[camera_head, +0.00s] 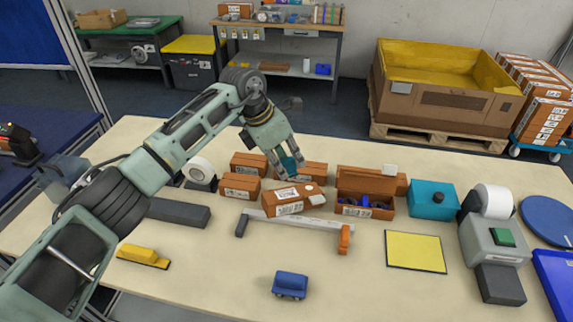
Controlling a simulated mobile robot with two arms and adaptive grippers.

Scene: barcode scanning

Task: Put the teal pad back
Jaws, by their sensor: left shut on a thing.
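My left gripper (289,170) reaches in from the left over the middle of the table, above and behind a row of brown cartons. It is shut on a small teal thing (289,164), which looks like the teal pad. The fingers and the cartons partly hide it, so its full shape does not show. I cannot tell whether it is clear of the cartons or touching them. A larger teal box (428,203) with a black knob stands apart on the right. My right gripper is not in view.
Brown cartons (240,187) and an open brown box (365,184) stand near the gripper. A grey bar with an orange end (345,238) lies before them. A yellow square (415,251), a label printer (494,240) and a blue block (290,285) are nearer. The table's front middle is mostly free.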

